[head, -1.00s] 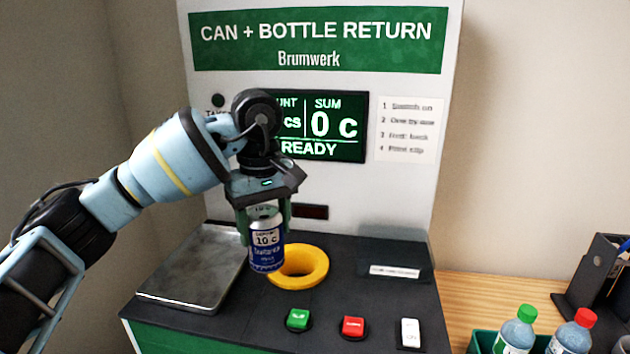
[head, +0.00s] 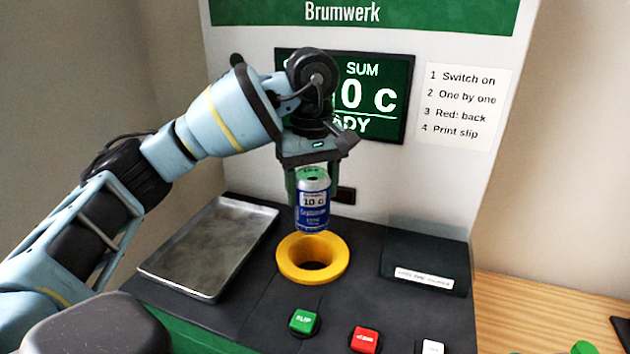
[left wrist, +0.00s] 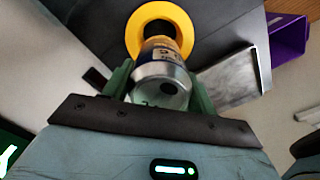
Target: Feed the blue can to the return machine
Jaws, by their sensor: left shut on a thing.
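The blue can (head: 312,205) is upright in my left gripper (head: 312,182), which is shut on its upper part. Its label reads "10 c". The can hangs just above the yellow ring (head: 286,262) around the dark opening of the return machine (head: 450,180). In the left wrist view the can (left wrist: 162,70) sits between the green fingers (left wrist: 160,95), and the yellow ring (left wrist: 185,22) lies beyond it. The screen (head: 385,75) is partly hidden by my arm; "SUM" and "0 c" can be read. My right gripper is not in view.
A metal tray (head: 208,250) lies left of the ring. A green button (head: 303,321), a red button (head: 364,339) and a white switch (head: 432,347) are in front. A purple container (left wrist: 289,38) shows in the left wrist view. A wooden surface (head: 550,305) is at right.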

